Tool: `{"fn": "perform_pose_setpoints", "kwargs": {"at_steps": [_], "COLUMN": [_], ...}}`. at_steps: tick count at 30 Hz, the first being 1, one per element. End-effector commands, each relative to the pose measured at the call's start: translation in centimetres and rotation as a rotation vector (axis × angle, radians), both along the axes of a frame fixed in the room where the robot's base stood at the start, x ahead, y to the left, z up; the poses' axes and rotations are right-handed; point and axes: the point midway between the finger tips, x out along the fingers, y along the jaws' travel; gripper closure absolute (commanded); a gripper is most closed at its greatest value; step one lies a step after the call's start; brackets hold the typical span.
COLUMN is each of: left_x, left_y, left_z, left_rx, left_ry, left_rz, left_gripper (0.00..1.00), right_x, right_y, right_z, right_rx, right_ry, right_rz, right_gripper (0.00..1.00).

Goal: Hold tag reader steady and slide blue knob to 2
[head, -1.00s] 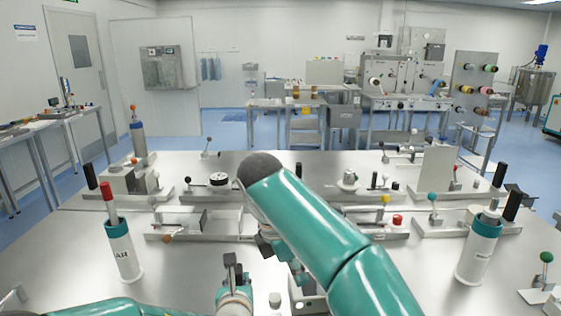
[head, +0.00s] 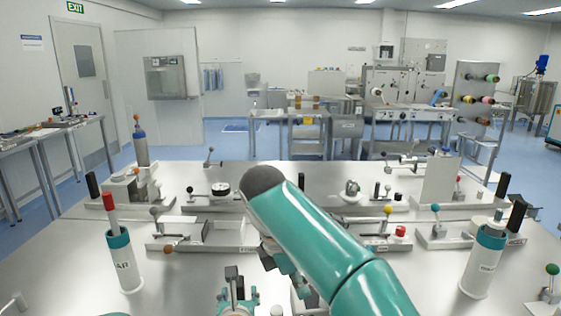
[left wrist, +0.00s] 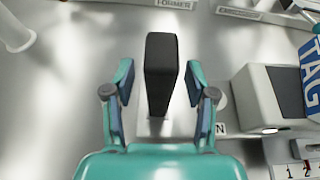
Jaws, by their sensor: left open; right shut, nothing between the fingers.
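My left gripper (head: 237,296) is low in the middle of the head view. In the left wrist view its two fingers (left wrist: 160,100) are open, one on each side of a black upright post (left wrist: 161,70), with a gap on both sides. The post also shows in the head view (head: 232,274). A blue part lettered TAG (left wrist: 312,70) is at the right edge of the left wrist view, above a scale strip marked 1 and 2 (left wrist: 300,168). The blue knob cannot be made out. My right gripper (head: 300,285) is shut and empty, partly hidden by its teal arm.
A pale box with a dark face (left wrist: 258,98) stands right of the post. White cylinders with teal collars stand at left (head: 124,262) and right (head: 482,262) of the metal table (head: 80,285). Several knobbed fixtures line its far side, including a rail fixture (head: 205,238).

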Motion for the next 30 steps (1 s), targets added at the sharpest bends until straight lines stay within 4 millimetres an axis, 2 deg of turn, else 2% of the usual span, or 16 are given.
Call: {"fn": "perform_pose_setpoints", "kwargs": {"at_steps": [12,16,21,30], "left_x": [-7.1,-8.9,-10.1,-10.3], "left_y": [-0.8,-1.0,-1.1,-1.1], "left_z": [2.9,3.7,4.1,4.1], "left_rx": [-0.001,-0.001,0.0,0.001], "left_ry": [0.0,0.0,0.003,0.004], "left_rz": [-0.004,-0.003,-0.001,0.0], "left_gripper": [0.44,0.44,0.44,0.44], "right_x": [0.0,0.0,0.0,0.0], "right_y": [0.0,0.0,0.0,0.0], "right_z": [0.0,0.0,0.0,0.0], "right_rx": [0.0,0.0,0.0,0.0], "right_ry": [0.0,0.0,0.0,0.0], "right_rz": [0.0,0.0,0.0,0.0], "right_gripper": [1.0,1.0,1.0,1.0]}}
